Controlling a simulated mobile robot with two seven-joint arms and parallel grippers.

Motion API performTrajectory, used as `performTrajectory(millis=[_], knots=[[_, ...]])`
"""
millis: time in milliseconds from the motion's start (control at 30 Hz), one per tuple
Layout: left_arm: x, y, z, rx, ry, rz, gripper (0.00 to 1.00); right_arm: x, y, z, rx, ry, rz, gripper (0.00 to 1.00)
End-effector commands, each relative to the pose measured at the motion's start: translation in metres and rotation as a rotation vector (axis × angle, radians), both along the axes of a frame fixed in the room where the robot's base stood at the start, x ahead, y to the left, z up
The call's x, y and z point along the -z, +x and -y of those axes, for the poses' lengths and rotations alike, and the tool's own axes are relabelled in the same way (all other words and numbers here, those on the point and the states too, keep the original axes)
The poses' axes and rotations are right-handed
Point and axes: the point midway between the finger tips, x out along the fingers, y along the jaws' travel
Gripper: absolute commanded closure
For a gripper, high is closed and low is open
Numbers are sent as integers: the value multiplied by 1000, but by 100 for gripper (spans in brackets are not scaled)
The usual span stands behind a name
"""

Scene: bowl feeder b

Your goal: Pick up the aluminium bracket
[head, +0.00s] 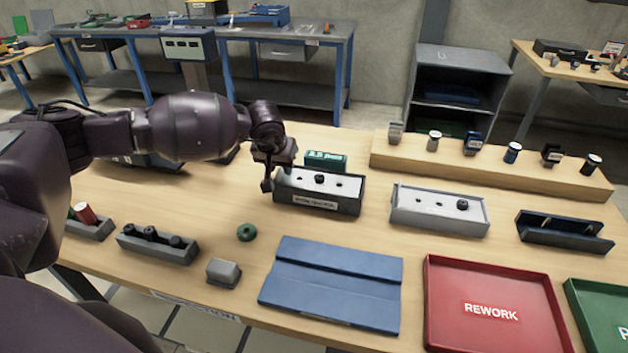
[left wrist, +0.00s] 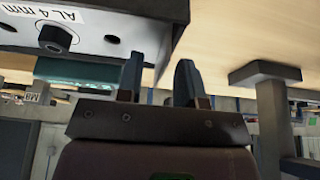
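A pale plate with holes and a dark knob (head: 346,186) lies on a dark block (head: 287,199) near the middle of the table. In the left wrist view the plate (left wrist: 88,30) bears the mark "AL 4 mm"; this looks like the aluminium bracket, though I cannot tell how it sits on the block. My left gripper (head: 267,183) is at the block's left end. In the left wrist view its two fingers (left wrist: 157,82) are apart with nothing between them, one close beside the block's edge. My right gripper is out of view.
A pale grey block with holes (head: 437,222) and a dark channel (head: 565,232) stand to the right. A green-faced box (head: 325,161) stands close behind.

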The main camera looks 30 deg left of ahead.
Motion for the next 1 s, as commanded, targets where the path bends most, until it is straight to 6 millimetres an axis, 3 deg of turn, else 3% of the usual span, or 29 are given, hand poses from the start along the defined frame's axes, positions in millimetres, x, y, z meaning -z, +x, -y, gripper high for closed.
performTrajectory(millis=[200,433,833,1000], knots=[[0,0,0,0,0,1,66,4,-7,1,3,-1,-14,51],[0,0,0,0,0,1,100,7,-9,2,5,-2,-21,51],[-2,1,0,0,0,2,100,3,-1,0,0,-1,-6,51],[-15,2,0,0,0,5,100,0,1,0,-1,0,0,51]])
